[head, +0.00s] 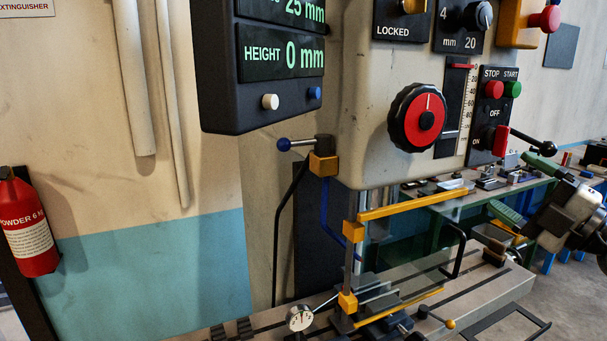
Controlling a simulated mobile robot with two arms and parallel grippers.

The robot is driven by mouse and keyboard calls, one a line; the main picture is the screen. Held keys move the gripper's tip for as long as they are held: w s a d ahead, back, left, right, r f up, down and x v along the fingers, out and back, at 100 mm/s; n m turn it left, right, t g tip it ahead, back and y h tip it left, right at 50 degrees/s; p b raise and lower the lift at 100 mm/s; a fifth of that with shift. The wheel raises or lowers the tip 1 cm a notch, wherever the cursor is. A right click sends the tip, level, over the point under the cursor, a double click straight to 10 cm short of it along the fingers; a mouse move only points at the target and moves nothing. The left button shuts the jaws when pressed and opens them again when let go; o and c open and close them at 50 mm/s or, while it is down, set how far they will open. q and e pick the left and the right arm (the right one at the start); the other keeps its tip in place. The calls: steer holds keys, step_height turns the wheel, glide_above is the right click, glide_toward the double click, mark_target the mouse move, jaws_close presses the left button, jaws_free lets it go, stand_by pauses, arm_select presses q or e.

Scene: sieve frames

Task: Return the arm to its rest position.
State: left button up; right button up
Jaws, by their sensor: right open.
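My right gripper (511,184) is at the right edge of the head view, on an arm that comes in from the right. Its two green-padded fingers are spread apart, point left, and no object shows between them. It is in front of a bench with small parts, to the right of the drilling machine's head (365,115). A gap shows between the gripper and the machine's control panel. My left gripper is not in view.
The machine's slotted table (485,287) carries a dial gauge (300,318). A yellow-edged guard (410,204) stands over it. A black lever (532,142) sticks out near my right gripper. A fire extinguisher (30,225) hangs at left. Floor shows at lower right.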

steer(key=s+a+f+m+g+h, duration=0.1)
steer(key=s+f+m+h, duration=0.2)
steer(key=f+m+h, duration=0.8)
steer(key=s+a+f+m+h, duration=0.1)
steer(key=s+f+m+h, duration=0.45)
steer(key=f+m, duration=0.95)
steer(key=s+a+f+n+g+y, duration=0.2)
steer(key=s+a+f+g, duration=0.4)
steer(key=s+f, duration=0.3)
steer(key=s+a+f+n+g+y, duration=0.2)
steer(key=s+a+f+g, duration=0.3)
steer(key=s+f+g, duration=0.35)
step_height(320, 180, down, 30)
steer(key=s, duration=0.3)
steer(key=s+d+f+b, duration=0.1)
steer(key=s+d+f, duration=0.1)
steer(key=s+f, duration=1.3)
steer(key=shift+d+g, duration=0.35)
steer(key=shift+g, duration=0.1)
